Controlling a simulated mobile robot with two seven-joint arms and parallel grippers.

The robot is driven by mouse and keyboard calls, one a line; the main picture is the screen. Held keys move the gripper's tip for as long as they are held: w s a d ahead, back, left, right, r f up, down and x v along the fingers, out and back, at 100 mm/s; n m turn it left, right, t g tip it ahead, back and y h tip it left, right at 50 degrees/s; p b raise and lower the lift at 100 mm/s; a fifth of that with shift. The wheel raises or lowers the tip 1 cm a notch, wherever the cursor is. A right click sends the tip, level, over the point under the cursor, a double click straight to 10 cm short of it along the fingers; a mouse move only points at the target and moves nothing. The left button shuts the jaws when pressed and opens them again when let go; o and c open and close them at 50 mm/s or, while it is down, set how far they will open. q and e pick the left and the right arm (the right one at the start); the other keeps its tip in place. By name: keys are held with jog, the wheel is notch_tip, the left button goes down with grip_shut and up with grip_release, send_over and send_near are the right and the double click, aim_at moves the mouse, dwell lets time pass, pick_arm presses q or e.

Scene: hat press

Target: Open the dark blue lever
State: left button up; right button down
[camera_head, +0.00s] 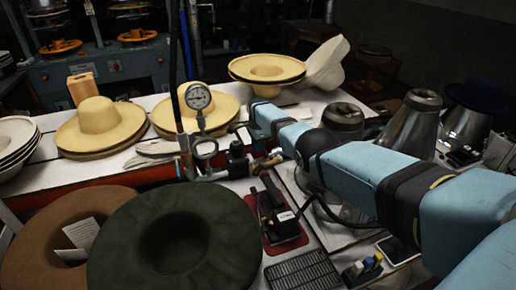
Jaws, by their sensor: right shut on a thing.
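The pipe fitting with a round pressure gauge (198,97) stands at the front edge of the white table. A small dark lever (237,150), which looks like the dark blue one, is on the pipework right of the gauge. My right arm reaches in from the right, and its gripper (240,133) is at this lever, shut on it. The fingertips are small and dark here, and the lever is partly hidden by them. My left gripper is not in view.
Yellow hats (98,116) stand on the white table behind the pipework. A dark green hat (175,238) and a brown hat (40,240) fill the front left. Metal cones (412,125) stand at the right. A black device on a red pad (275,212) lies below the gripper.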

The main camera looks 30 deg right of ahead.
jog(key=shift+d+r, duration=0.1)
jog(key=c, duration=1)
grip_release()
jog(key=shift+c, duration=0.2)
notch_tip(320, 180, up, 6)
jog(key=p, duration=0.2)
jog(key=shift+r+p, duration=0.25)
jog(key=shift+p, duration=0.1)
notch_tip(320, 180, up, 7)
jog(key=shift+r, duration=0.15)
jog(key=shift+r, duration=0.1)
